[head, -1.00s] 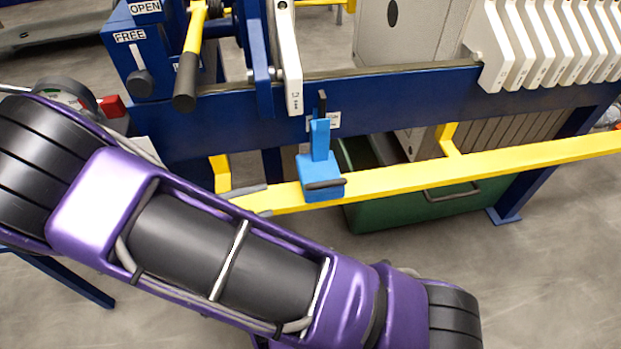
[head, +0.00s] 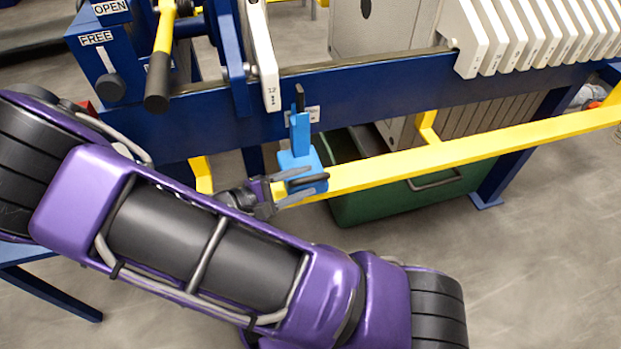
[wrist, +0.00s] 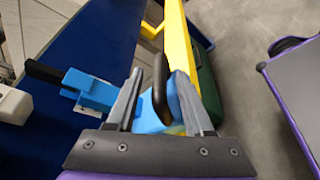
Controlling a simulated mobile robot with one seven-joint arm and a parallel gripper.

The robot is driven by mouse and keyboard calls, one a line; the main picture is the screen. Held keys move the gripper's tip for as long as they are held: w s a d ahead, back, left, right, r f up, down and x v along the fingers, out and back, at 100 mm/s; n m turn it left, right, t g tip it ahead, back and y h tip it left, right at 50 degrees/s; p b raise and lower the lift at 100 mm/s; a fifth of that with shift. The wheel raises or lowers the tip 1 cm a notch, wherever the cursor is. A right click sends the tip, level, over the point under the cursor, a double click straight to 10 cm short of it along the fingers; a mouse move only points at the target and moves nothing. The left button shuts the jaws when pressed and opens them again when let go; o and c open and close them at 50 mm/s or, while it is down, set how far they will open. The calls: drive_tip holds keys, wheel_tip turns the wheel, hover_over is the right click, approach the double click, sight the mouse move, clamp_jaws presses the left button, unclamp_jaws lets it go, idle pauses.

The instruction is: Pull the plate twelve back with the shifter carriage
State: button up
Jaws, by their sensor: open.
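The blue shifter carriage (head: 299,160) sits on the yellow rail, with a dark upright pin at its top and a dark handle bar (head: 307,183) low on its front. Plate twelve (head: 262,60) is the white plate marked 12, standing above the carriage, left of the other plates. My gripper (head: 296,186) is at the carriage handle, open. In the wrist view, its two grey fingers (wrist: 160,90) stand on either side of the dark handle (wrist: 160,85), with the carriage's blue body (wrist: 150,115) behind it. I cannot tell whether either finger touches the handle.
The yellow rail (head: 440,155) runs off to the right along the blue press frame (head: 380,92). A row of white plates (head: 530,35) stands at upper right. A green bin (head: 400,195) is under the rail. Levers and FREE/OPEN labels are at upper left.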

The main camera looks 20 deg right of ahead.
drive_tip(key=shift+x, duration=1.25)
clamp_jaws()
idle(0.5)
